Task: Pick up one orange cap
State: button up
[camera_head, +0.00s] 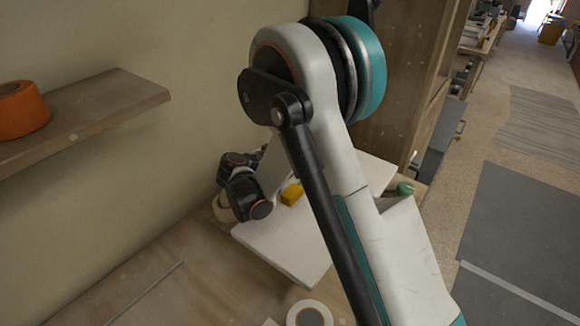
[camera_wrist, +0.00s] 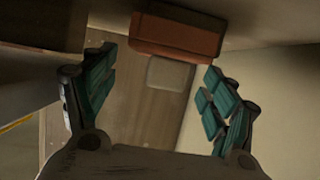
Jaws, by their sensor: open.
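No orange cap can be made out for certain. In the wrist view, my gripper (camera_wrist: 160,65) is open, with its teal fingers spread apart and nothing held between them. A reddish-orange, block-like thing (camera_wrist: 175,36) lies ahead at the top of that view, beyond the fingertips. I cannot tell whether it is a cap. A small pale block (camera_wrist: 168,73) shows just below it. In the head view my arm crosses the middle, and the gripper's fingers are not clearly seen there.
A round orange thing, like a tape roll (camera_head: 20,110), sits on a wall shelf (camera_head: 105,100) at left. A white board (camera_head: 290,240) on the wooden bench carries a yellow block (camera_head: 292,194). A white roll (camera_head: 309,314) lies at the front. A green-topped item (camera_head: 405,188) stands at right.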

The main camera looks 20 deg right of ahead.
jog(key=shift+r, duration=0.1)
jog(key=shift+c, duration=0.5)
jog(key=c, duration=1)
jog(key=shift+r, duration=0.1)
